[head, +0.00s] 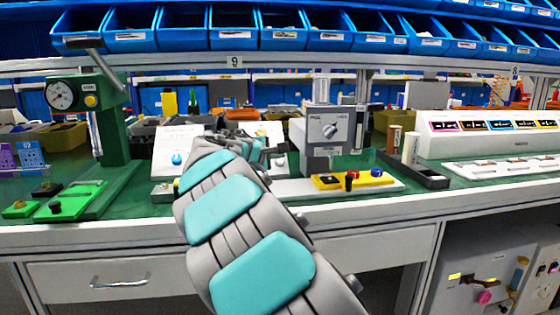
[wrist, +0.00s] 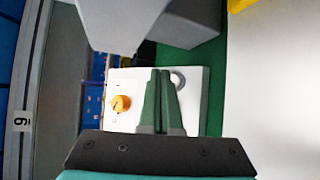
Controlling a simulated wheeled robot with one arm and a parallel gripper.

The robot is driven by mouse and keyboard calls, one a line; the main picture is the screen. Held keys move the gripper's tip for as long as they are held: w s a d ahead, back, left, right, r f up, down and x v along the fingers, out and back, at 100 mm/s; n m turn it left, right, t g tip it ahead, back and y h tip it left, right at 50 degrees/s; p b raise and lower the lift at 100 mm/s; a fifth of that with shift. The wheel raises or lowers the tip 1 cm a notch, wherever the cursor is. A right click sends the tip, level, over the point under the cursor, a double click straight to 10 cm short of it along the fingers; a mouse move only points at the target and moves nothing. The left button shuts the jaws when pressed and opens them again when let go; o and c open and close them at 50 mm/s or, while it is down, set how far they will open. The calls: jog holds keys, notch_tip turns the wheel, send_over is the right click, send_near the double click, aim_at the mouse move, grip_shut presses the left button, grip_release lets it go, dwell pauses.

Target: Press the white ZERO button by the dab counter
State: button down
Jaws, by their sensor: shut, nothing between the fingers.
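A white sloped panel (head: 170,140) stands on the green bench left of centre, with a blue knob (head: 176,160) at its left and an orange knob at its upper right. In the wrist view the same panel (wrist: 140,80) shows the orange knob (wrist: 120,103) and a round pale grey piece (wrist: 178,79). My gripper (wrist: 160,72) is shut and empty, its green fingertips in front of the panel beside the round piece, partly covering it. I cannot tell whether the tips touch. No ZERO label or counter is legible. My arm hides much of the panel in the head view.
A grey machine with a dial (head: 329,130) stands just right of the panel, close to my gripper in the wrist view (wrist: 125,20). A green press with a gauge (head: 62,95) stands left. Blue bins (head: 234,30) hang above.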

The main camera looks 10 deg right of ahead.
jog(key=s+r+p, duration=0.1)
jog(key=s+r, duration=0.2)
jog(key=shift+r+p, duration=0.2)
jog(key=shift+p, duration=0.2)
dwell(0.5)
